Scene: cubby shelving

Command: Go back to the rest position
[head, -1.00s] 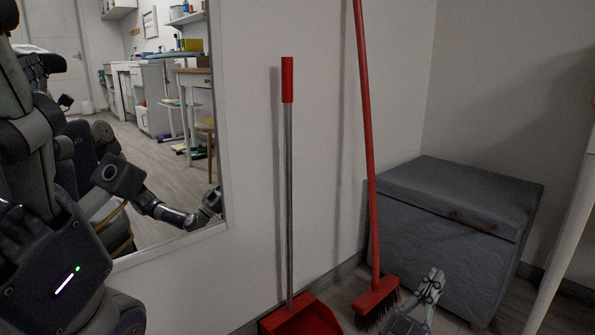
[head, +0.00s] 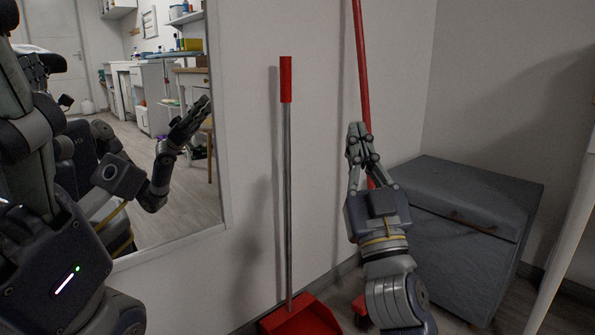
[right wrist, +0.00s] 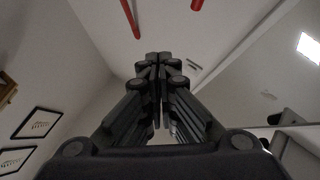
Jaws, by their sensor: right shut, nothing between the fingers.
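My right gripper (head: 357,130) is raised in front of the broom, with its fingers pointing up. The right wrist view also shows the gripper (right wrist: 157,60), its fingers together and nothing between them. My left arm fills the left edge of the head view, but I cannot see its gripper directly.
A red broom (head: 361,60) leans on the wall behind my right gripper, its lower part mostly hidden. A red long-handled dustpan (head: 287,180) stands left of it. A grey chest (head: 465,235) stands right of my forearm. A wall mirror (head: 180,220) reflects an arm and the room.

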